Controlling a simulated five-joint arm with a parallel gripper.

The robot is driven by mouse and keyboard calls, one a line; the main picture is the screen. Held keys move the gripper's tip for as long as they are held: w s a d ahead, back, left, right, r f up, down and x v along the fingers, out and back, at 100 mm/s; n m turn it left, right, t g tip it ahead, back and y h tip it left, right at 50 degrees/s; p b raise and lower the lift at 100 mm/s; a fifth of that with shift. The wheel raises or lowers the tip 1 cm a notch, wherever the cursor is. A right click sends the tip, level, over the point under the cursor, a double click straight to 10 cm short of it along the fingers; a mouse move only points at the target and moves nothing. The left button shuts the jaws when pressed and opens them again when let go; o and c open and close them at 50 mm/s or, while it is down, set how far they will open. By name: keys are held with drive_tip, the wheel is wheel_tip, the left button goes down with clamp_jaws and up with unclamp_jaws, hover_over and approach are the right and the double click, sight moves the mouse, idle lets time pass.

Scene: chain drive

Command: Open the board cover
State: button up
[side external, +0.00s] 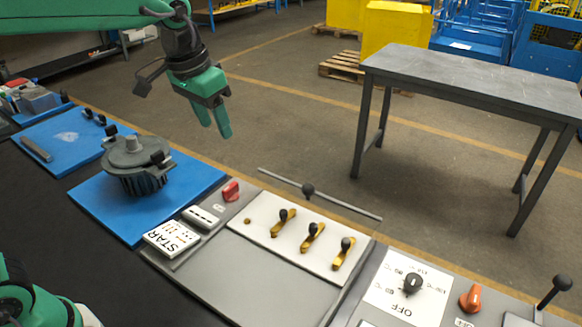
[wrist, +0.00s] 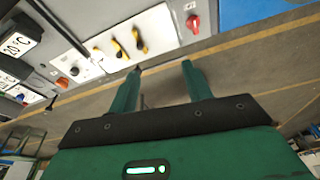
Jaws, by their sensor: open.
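The board is a grey panel (side external: 265,272) with a white plate (side external: 262,232) carrying three black-knobbed yellow levers (side external: 312,236). The plate also shows in the wrist view (wrist: 112,52). A thin grey bar (side external: 345,205) with a black knob (side external: 308,190) runs along the board's far edge. I cannot tell whether this bar is part of the board cover. No cover lies over the levers. My gripper (side external: 216,130) hangs in the air beyond the board, left of the bar, fingers pointing down. In the wrist view my gripper (wrist: 159,70) is open, with nothing between its fingers.
A blue mat (side external: 90,200) with a dark round housing (side external: 135,165) lies left of the board. A red knob (side external: 231,191) and a white label (side external: 172,238) sit at the board's left. A dial panel (side external: 405,285) stands to the right. A grey table (side external: 480,80) stands behind.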

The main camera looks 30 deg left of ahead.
drive_tip(key=w+d+f+m+g, duration=0.15)
drive_tip(key=w+d+f, duration=0.25)
drive_tip(key=w+d, duration=0.4)
drive_tip(key=g, duration=0.1)
hover_over(308, 186)
wheel_tip(308, 186, down, 6)
drive_tip(key=shift+f, duration=0.15)
drive_tip(key=shift+f, duration=0.15)
drive_tip(key=shift+f, duration=3.75)
clamp_jaws()
